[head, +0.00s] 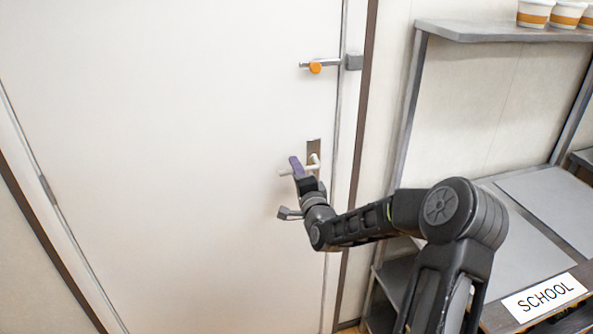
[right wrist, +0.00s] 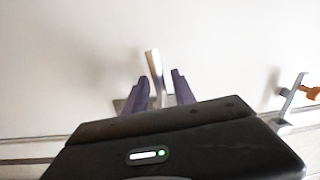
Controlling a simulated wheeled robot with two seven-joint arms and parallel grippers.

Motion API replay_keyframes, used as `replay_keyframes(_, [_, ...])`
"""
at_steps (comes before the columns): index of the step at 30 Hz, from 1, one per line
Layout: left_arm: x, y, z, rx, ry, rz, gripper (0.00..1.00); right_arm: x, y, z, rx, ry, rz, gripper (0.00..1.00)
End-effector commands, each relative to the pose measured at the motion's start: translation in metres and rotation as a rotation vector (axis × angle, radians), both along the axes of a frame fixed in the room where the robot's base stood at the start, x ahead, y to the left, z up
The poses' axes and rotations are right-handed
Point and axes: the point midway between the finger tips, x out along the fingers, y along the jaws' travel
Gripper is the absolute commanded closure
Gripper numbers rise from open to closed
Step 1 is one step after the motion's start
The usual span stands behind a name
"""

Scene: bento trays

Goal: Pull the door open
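The white door (head: 170,130) fills the left and middle of the head view and looks closed against its frame. Its pale lever handle (head: 312,163) sits on a metal plate near the door's right edge. My right gripper (head: 296,167) is at the lever, partly covering it. In the right wrist view, the lever (right wrist: 155,68) stands between the two purple fingers of my right gripper (right wrist: 160,90). Gaps show between lever and fingers, so the gripper is open around it, not clamped. My left gripper is not in view.
A latch bar with an orange knob (head: 315,67) is above the handle; the knob also shows in the right wrist view (right wrist: 313,93). Right of the door stands a metal shelf (head: 500,31) with cups (head: 534,13) on top. A SCHOOL sign (head: 545,297) is lower right.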

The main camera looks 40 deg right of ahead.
Motion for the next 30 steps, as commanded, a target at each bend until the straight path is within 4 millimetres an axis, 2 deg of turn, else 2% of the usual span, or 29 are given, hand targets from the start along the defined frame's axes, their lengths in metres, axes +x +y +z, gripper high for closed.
replay_keyframes(1, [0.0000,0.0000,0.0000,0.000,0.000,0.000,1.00,-0.0001,-0.0001,0.0000,0.000,0.000,0.000,0.74])
replay_keyframes(11, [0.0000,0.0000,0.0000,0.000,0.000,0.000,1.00,-0.0002,0.0000,0.0000,0.000,0.000,0.000,1.00])
replay_keyframes(30, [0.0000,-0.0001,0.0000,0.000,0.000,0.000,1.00,-0.0003,-0.0002,0.0002,-0.001,0.000,0.000,1.00])
